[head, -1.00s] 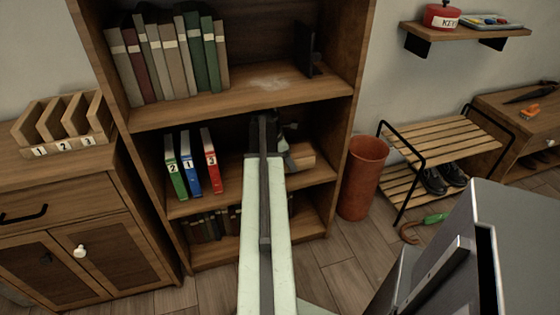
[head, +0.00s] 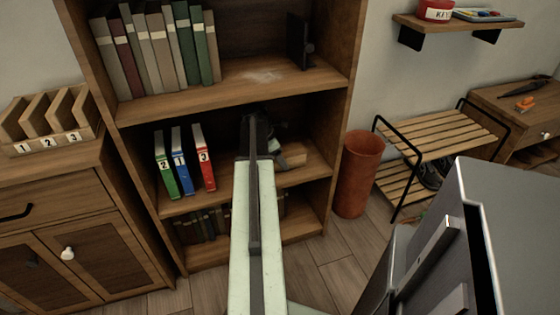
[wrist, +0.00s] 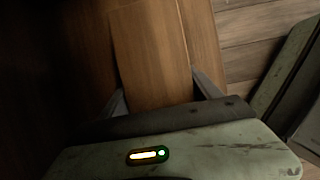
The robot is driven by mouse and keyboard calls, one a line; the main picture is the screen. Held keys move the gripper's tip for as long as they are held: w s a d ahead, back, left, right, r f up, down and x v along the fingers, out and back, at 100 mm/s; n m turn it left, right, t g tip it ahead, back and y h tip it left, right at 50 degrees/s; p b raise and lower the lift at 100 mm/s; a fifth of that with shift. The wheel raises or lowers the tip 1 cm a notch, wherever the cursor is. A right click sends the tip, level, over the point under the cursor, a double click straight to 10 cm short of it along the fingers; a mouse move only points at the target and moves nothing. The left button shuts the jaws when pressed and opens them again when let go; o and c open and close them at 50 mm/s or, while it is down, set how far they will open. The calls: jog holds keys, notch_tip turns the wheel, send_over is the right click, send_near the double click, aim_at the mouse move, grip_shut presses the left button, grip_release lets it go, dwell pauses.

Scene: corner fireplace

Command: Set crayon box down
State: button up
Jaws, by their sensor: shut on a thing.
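A brown, wood-toned box (wrist: 150,50), which I take to be the crayon box, lies between the two fingers of my gripper (wrist: 160,94) in the wrist view. The gripper is shut on it. In the head view my arm reaches into the middle compartment of the bookcase, and my gripper (head: 262,128) is a dark shape there with its fingertips hidden. A tan wooden block-like shape (head: 294,157) shows just right of the gripper, low over the middle shelf (head: 312,168). I cannot tell whether it touches the shelf.
Numbered green, blue and red binders (head: 184,160) stand left of my arm on the same shelf. Books (head: 155,45) and a dark bookend (head: 299,40) are on the shelf above. A terracotta bin (head: 358,175) and a slatted shoe rack (head: 440,135) stand right of the bookcase.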

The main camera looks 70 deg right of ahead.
jog(key=shift+f+b, duration=0.25)
jog(key=shift+b, duration=0.05)
jog(key=o, duration=1.6)
jog(key=shift+r, duration=0.1)
jog(key=shift+o, duration=0.2)
jog(key=shift+r, duration=0.1)
jog(key=p+v, duration=0.6)
jog(key=shift+r+p, duration=0.4)
jog(key=shift+w+a+f+b, duration=0.35)
jog(key=shift+w+a+b, duration=0.05)
jog(key=shift+w+a, duration=0.15)
jog(key=shift+w+a+f+b, duration=0.4)
jog(key=shift+w+a, duration=0.05)
jog(key=shift+w, duration=0.1)
jog(key=w+a, duration=0.2)
jog(key=w, duration=0.1)
jog(key=w+a, duration=0.3)
jog(key=shift+w+a, duration=0.25)
jog(key=shift+w, duration=0.15)
